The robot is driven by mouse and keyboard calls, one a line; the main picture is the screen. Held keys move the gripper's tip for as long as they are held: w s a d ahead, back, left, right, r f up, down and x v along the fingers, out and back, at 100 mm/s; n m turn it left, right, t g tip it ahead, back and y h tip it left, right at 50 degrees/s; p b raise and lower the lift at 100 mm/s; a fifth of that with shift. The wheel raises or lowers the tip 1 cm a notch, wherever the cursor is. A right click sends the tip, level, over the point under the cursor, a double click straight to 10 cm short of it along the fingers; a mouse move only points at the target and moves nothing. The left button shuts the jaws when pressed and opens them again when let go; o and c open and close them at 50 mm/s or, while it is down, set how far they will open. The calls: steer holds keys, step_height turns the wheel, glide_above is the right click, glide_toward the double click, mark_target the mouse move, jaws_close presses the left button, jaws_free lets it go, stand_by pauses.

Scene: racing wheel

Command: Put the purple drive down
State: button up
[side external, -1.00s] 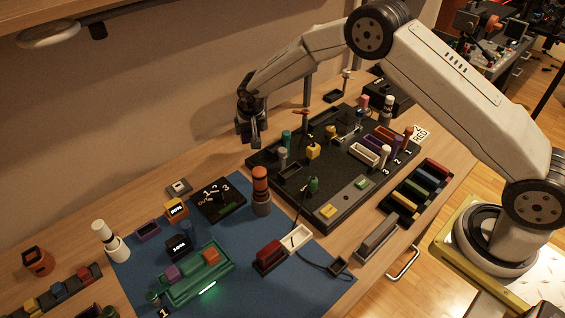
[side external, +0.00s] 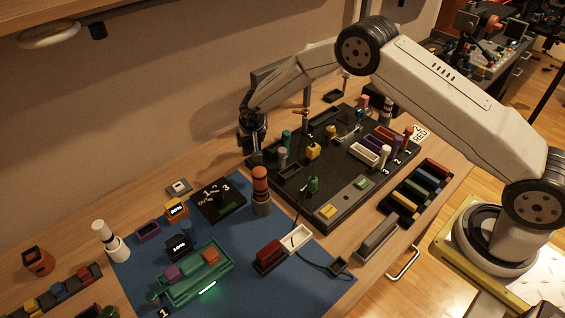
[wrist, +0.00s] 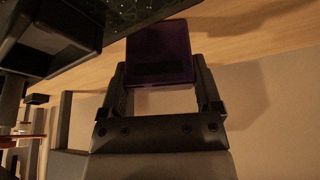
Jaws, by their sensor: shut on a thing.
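The purple drive (wrist: 160,52) is a dark purple flat block held between my two gripper fingers in the wrist view. My gripper (wrist: 163,85) is shut on its near end, and the drive's far part sticks out beyond the fingertips, over wood table. In the side view my gripper (side external: 254,155) points down at the back left corner of the black board (side external: 335,214), low and near the tabletop. The drive is too dark and small to make out there. I cannot tell whether it touches the table.
The black board with pegs and slots stands right beside my gripper. A black numbered box (side external: 217,203) and an orange-topped cylinder (side external: 261,190) stand in front, on or near the blue mat (side external: 290,285). The wall (side external: 130,110) is close behind. Bare wood (side external: 222,160) lies left of my gripper.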

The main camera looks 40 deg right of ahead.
steer(key=shift+f, duration=0.15)
steer(key=o, duration=1.1)
steer(key=shift+v, duration=6.2)
steer(key=shift+d, duration=0.1)
